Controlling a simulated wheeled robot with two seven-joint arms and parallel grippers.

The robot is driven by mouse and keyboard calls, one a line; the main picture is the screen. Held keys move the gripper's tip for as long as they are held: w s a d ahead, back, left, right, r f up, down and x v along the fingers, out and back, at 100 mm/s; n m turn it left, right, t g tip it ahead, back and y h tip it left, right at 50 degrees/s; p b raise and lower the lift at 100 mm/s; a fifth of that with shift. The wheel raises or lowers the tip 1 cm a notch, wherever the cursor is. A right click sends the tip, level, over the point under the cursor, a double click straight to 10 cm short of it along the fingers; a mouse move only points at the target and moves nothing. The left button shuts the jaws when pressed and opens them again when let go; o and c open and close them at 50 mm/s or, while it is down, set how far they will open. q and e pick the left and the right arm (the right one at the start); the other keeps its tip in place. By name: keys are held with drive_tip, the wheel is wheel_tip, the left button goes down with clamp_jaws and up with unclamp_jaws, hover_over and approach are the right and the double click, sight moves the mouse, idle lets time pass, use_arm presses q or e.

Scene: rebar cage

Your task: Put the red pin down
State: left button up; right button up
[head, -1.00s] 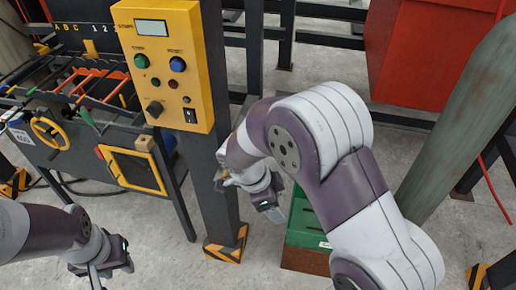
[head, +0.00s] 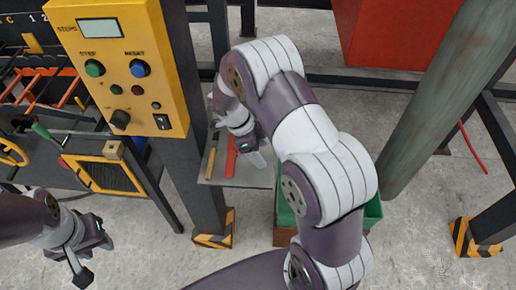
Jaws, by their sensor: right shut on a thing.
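A red pin (head: 231,157) shows as a narrow strip at the left side of my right gripper (head: 250,157), over a grey tray (head: 232,181) behind the dark post. My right gripper points down there and is shut on the red pin, though the gripper's body hides the grip itself. I cannot tell whether the pin touches the tray. My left gripper (head: 82,272) hangs at the lower left over the floor, away from the pin. Its finger opening does not show clearly.
An orange-yellow stick (head: 211,164) lies on the tray's left part. A yellow control box (head: 118,60) is fixed on the dark post (head: 201,185) left of the tray. A green bin (head: 373,214) stands on the floor, partly hidden by my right arm. A slanted grey-green column (head: 432,100) rises at right.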

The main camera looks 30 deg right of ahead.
drive_tip(key=shift+w+d+f, duration=0.7)
drive_tip(key=shift+w+f, duration=0.05)
drive_tip(key=shift+w, duration=0.1)
wheel_tip(320, 180, down, 3)
drive_tip(key=shift+r+p, duration=0.1)
drive_tip(key=shift+p, duration=0.6)
drive_tip(key=shift+f, duration=0.5)
drive_tip(key=shift+f+b, duration=0.2)
drive_tip(key=shift+b, duration=0.1)
drive_tip(key=o, duration=1.1)
drive_tip(key=shift+r, duration=0.1)
